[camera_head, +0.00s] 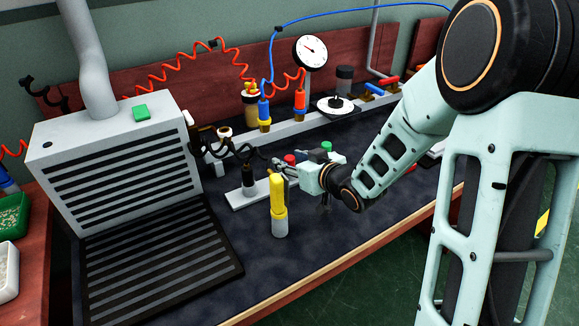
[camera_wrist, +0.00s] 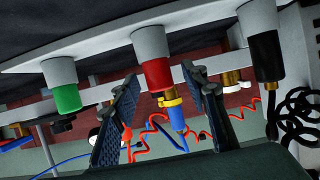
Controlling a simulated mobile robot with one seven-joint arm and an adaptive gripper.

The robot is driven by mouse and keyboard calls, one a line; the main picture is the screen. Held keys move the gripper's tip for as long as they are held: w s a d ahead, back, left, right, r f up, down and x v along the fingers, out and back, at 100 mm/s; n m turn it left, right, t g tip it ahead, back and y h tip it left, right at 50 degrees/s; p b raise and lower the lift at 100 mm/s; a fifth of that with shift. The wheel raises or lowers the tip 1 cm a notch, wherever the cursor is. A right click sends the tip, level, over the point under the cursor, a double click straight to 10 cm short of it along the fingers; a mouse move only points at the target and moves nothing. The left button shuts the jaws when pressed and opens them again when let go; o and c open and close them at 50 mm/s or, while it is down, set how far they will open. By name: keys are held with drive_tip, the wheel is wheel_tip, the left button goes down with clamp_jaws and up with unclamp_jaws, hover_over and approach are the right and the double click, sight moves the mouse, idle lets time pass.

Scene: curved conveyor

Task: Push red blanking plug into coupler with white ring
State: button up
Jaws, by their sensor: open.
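The red plug (camera_wrist: 155,70) stands in a pale cup on a light strip, in the middle of the wrist view, which is upside down. My gripper (camera_wrist: 165,95) is open, with one dark finger on each side of the plug in that picture. I cannot tell whether they touch it. In the head view the red plug (camera_head: 289,159) shows just behind my gripper (camera_head: 281,171), partly hidden by it. A brass coupler with what looks like a white ring (camera_head: 224,132) is on the rail at the back left; it seems to show in the wrist view (camera_wrist: 236,84) behind the right finger.
A green plug (camera_wrist: 66,97) and a black plug with coiled cord (camera_wrist: 266,58) flank the red one. A yellow bottle (camera_head: 279,200) stands close in front of my gripper. A grey slatted box (camera_head: 120,110) is at left. A gauge (camera_head: 311,51) and hoses are behind. The right front mat is clear.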

drive_tip(key=shift+w+a+f, duration=0.15)
drive_tip(key=shift+w+a, duration=0.1)
drive_tip(key=shift+w, duration=0.05)
drive_tip(key=shift+c, duration=0.5)
clamp_jaws()
